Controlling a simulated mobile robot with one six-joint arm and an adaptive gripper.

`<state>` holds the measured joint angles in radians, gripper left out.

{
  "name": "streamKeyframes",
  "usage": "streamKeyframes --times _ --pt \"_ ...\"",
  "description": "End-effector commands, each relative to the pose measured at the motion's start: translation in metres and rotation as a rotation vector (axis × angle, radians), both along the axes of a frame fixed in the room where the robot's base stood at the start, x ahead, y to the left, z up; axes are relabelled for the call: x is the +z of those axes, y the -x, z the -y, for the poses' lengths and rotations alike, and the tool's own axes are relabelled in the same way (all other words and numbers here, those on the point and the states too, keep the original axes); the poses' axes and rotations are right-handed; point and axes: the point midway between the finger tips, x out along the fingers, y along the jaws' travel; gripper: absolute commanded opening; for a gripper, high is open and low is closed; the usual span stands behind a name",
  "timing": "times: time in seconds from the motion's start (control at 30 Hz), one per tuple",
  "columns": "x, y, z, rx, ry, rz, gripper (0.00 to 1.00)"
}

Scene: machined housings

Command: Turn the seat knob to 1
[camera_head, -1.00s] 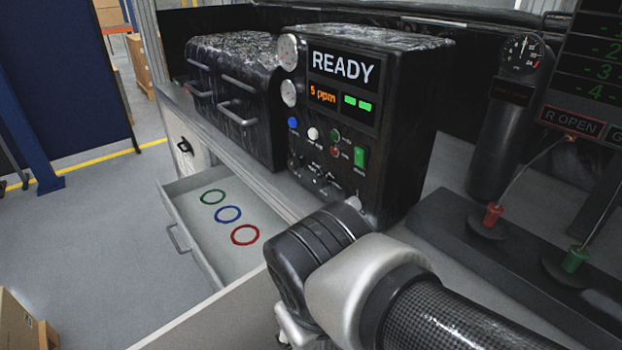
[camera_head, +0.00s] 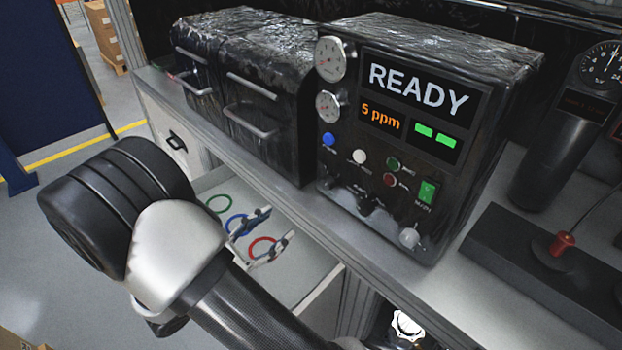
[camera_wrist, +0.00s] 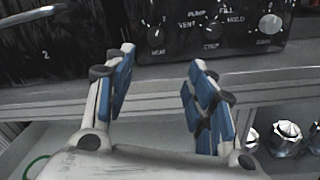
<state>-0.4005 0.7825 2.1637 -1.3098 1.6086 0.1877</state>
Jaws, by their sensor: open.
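The machine's front panel (camera_head: 350,190) carries two black knobs and a pale knob (camera_head: 409,237) low down. The pale knob there (camera_wrist: 270,24) is at the right. I cannot read a seat label or a 1 on any knob. My gripper (camera_head: 280,222) is open and empty, above the open drawer and apart from the panel. Its blue-padded fingers (camera_wrist: 160,62) point toward the knobs in the wrist view.
The open drawer holds a green ring (camera_head: 219,203), a blue ring (camera_head: 238,224) and a red ring (camera_head: 262,246). Black boxes with handles (camera_head: 250,105) stand left of the machine. A red-handled lever (camera_head: 562,243) is at the right. Silver parts (camera_wrist: 287,136) lie below the counter edge.

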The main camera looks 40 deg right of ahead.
Motion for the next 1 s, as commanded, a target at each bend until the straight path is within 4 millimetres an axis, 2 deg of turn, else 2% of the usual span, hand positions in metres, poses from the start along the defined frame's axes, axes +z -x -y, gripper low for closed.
streamKeyframes --times 0.17,0.27,0.7,0.9,1.0 --pt "-0.003 -0.006 0.010 0.019 0.017 -0.008 0.50" --pt "-0.004 -0.007 0.026 0.015 0.016 -0.009 0.50" --pt "-0.004 -0.021 0.121 0.012 0.014 -0.007 0.50" --pt "-0.004 -0.027 0.154 0.015 0.013 -0.008 0.50" --pt "-0.003 -0.029 0.163 0.016 0.014 -0.008 0.50"
